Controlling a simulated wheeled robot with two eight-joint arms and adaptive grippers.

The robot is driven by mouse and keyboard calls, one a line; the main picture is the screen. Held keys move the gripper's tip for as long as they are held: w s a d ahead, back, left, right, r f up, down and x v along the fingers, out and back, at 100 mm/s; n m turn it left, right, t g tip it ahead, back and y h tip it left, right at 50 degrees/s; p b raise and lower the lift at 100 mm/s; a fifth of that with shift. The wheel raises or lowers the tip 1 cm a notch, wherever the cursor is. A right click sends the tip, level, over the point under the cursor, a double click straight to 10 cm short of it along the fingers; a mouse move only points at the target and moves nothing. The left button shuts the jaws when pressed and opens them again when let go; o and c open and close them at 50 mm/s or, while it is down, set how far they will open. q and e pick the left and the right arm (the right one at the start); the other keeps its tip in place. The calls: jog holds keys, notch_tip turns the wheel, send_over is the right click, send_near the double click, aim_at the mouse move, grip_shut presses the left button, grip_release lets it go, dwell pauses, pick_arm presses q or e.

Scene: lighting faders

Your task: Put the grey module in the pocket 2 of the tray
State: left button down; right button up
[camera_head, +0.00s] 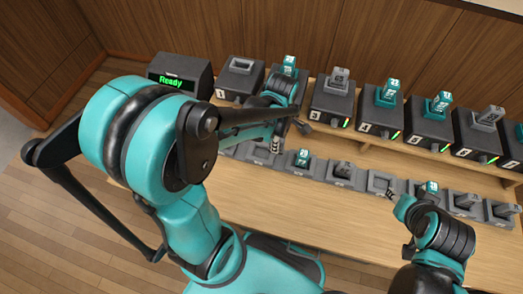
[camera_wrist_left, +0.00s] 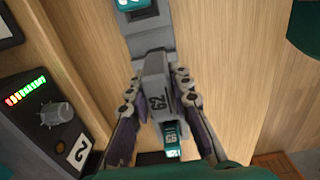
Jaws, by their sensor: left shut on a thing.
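The grey module (camera_wrist_left: 157,88) is between the fingers of my left gripper (camera_wrist_left: 155,95) in the left wrist view, its dark number facing the camera. My left gripper is shut on it. In the head view my left gripper (camera_head: 276,138) is over the left part of the grey tray row (camera_head: 322,167), in front of the box marked 2 (camera_wrist_left: 45,125). My arm hides part of the tray there, and I cannot tell whether the module touches it. Pocket numbers are not readable. My right gripper (camera_head: 402,222) is open and empty near the tray's right part.
Black boxes stand along the back shelf, several holding teal or grey modules; box 1 (camera_head: 238,78) looks empty. A teal module (camera_head: 303,158) sits in the tray. One pocket (camera_head: 380,184) is empty. A "Ready" display (camera_head: 172,82) stands at left. The front tabletop (camera_head: 300,205) is clear.

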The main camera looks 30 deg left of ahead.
pick_arm(q)
jog(key=a+f, duration=0.1)
jog(key=a+f+b, duration=0.1)
jog(key=a, duration=0.1)
jog(key=a+f, duration=0.1)
jog(key=a, duration=0.1)
jog(key=shift+a+f+b, duration=0.2)
jog(key=shift+b, duration=0.1)
jog(key=shift+f+b, duration=1.1)
jog(key=shift+f, duration=0.9)
jog(key=shift+f, duration=0.2)
jog(key=c, duration=1.4)
grip_release()
jog(key=shift+c, duration=0.2)
jog(key=shift+o, duration=0.4)
jog(key=shift+r, duration=0.15)
